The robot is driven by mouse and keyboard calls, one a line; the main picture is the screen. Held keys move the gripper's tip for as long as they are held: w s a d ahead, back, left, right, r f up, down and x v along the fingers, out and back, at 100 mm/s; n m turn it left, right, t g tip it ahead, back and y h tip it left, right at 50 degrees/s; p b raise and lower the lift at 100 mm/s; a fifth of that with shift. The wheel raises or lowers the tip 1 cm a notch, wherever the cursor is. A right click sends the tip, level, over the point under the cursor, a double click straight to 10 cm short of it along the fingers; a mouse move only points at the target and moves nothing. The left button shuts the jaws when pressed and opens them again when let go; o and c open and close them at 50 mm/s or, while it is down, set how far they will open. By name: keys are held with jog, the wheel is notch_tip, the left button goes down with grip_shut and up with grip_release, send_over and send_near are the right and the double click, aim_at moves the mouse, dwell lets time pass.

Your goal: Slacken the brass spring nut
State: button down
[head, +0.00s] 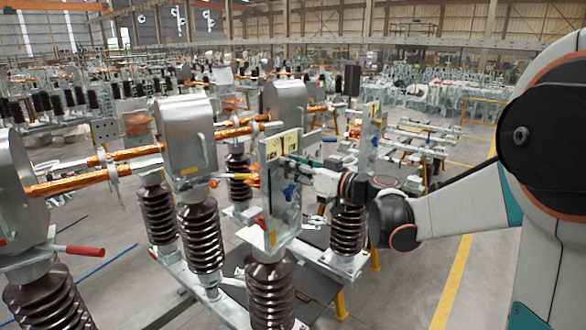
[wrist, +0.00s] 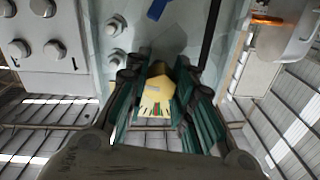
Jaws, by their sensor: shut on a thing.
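The grey mounting plate (wrist: 105,15) with bolts lies just beyond. In the head view my gripper (head: 293,163) reaches from the right to the upright grey plate (head: 284,205) with yellow labels, on the middle unit. The nut cannot be made out there; my gripper and its small size hide it.
Brown ribbed insulators (head: 200,238) stand left of and below the plate. Copper bars (head: 95,180) run between the grey housings (head: 185,135) at left. A red-handled lever (head: 85,250) sticks out at lower left. A blue part (wrist: 156,9) is above the nut. The floor at right is clear.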

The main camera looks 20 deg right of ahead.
jog(key=shift+f+m+b, duration=0.2)
jog(key=shift+m+b, duration=0.55)
jog(key=shift+m, duration=0.05)
jog(key=shift+r+m+b, duration=0.2)
jog(key=shift+m+b, duration=0.2)
jog(key=shift+m, duration=0.4)
jog(key=c, duration=1.4)
grip_release()
jog(key=shift+o, duration=0.2)
jog(key=shift+s, duration=0.1)
jog(key=v, duration=1.2)
